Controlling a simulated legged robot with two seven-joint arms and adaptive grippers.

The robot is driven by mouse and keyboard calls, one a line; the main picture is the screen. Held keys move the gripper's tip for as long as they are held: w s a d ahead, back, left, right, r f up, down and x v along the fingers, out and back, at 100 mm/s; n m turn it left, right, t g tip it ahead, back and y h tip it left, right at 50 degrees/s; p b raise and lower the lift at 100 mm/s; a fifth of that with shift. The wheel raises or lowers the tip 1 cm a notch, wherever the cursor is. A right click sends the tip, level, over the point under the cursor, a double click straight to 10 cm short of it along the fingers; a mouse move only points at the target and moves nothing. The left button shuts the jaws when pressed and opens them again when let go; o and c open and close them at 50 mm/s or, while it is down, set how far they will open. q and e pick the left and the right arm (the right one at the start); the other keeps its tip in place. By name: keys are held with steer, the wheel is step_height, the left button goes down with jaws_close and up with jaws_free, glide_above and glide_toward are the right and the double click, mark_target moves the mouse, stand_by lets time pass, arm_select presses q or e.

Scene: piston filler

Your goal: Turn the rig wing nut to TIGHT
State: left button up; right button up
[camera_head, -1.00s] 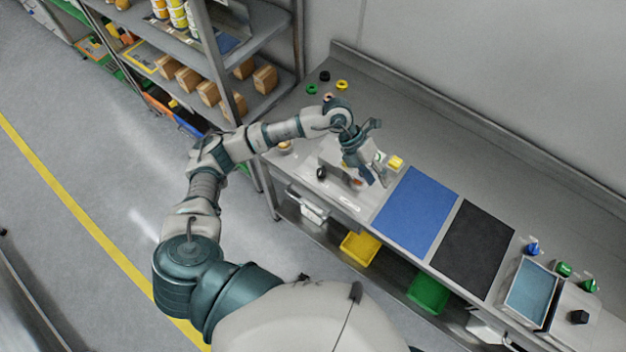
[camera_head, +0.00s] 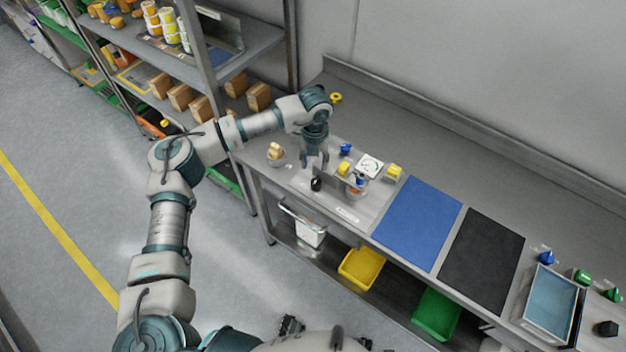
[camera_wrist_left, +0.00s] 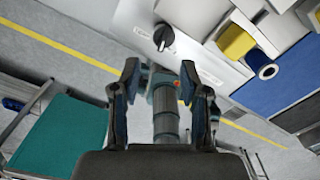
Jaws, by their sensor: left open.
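The rig is a pale panel (camera_head: 340,207) at the left end of the bench. A black knob (camera_head: 316,184) stands on its front part. In the left wrist view the knob (camera_wrist_left: 163,36) has a light pointer mark and small labels beside it; I cannot tell whether it is the wing nut. My left gripper (camera_head: 315,163) points down just behind the knob, apart from it. In the left wrist view its two fingers (camera_wrist_left: 160,72) are spread with nothing between them, and the knob lies beyond the tips. The labels are too small to read.
A white gauge (camera_head: 369,167), yellow blocks (camera_head: 394,172) and a blue knob (camera_head: 346,149) stand right of the gripper. A blue mat (camera_head: 418,222) and a black mat (camera_head: 482,252) lie farther right. A shelf rack (camera_head: 235,60) stands left of the bench.

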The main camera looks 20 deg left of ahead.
mark_target(314, 181)
arm_select(q)
steer(key=f, duration=0.9)
steer(key=shift+s+d, duration=0.1)
steer(key=shift+d, duration=0.25)
steer(key=shift+a+f, duration=0.3)
steer(key=shift+a, duration=0.05)
steer(key=shift+d+r, duration=0.15)
steer(key=shift+d, duration=0.3)
jaws_close()
